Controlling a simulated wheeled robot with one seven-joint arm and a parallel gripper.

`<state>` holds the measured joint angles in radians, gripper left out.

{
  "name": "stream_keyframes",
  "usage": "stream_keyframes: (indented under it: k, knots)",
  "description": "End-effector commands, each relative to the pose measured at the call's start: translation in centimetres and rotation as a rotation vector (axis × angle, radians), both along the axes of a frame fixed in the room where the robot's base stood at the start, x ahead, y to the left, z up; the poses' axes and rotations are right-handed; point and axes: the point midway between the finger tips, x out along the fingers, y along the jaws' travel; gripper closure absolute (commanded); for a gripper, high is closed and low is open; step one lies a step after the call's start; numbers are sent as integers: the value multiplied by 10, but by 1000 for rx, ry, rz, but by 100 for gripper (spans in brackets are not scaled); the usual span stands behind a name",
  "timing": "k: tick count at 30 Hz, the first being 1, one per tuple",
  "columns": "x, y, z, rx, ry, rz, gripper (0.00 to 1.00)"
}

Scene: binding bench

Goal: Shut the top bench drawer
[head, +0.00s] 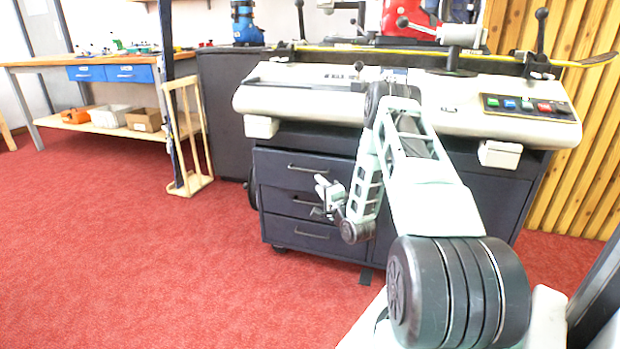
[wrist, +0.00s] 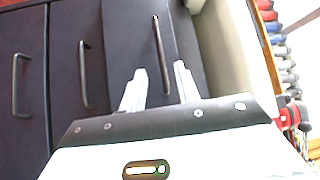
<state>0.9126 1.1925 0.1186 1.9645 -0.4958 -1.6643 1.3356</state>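The top bench drawer (head: 275,168) is the uppermost of the dark drawers under the white machine. Its front appears to stand out a little from the drawers below. In the wrist view, turned sideways, the top drawer (wrist: 125,40) is the rightmost front, with a dark bar handle (wrist: 162,55). My gripper (head: 322,195) is in front of the drawer unit in the head view. In the wrist view its two pale fingers (wrist: 160,85) are spread apart, with the handle's lower end showing between them. Nothing is held. Contact with the handle cannot be told.
Two lower drawers (head: 300,235) with bar handles sit below and look flush. The white machine (head: 310,100) overhangs the drawers. A pale wooden rack (head: 190,140) stands to the left. Red carpet (head: 130,250) is clear on the left.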

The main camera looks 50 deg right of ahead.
Motion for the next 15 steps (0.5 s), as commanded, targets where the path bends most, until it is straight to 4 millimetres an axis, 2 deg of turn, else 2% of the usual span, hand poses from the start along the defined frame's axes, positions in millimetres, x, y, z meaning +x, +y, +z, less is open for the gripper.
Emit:
stream_keyframes:
  k: [1,6,10,15]
  knots:
    - [11,-4,0,-4,-2,1,68]
    - [41,-16,4,-4,-1,0,68]
    - [58,-23,7,-3,-1,1,68]
    - [71,-29,10,-1,0,-1,68]
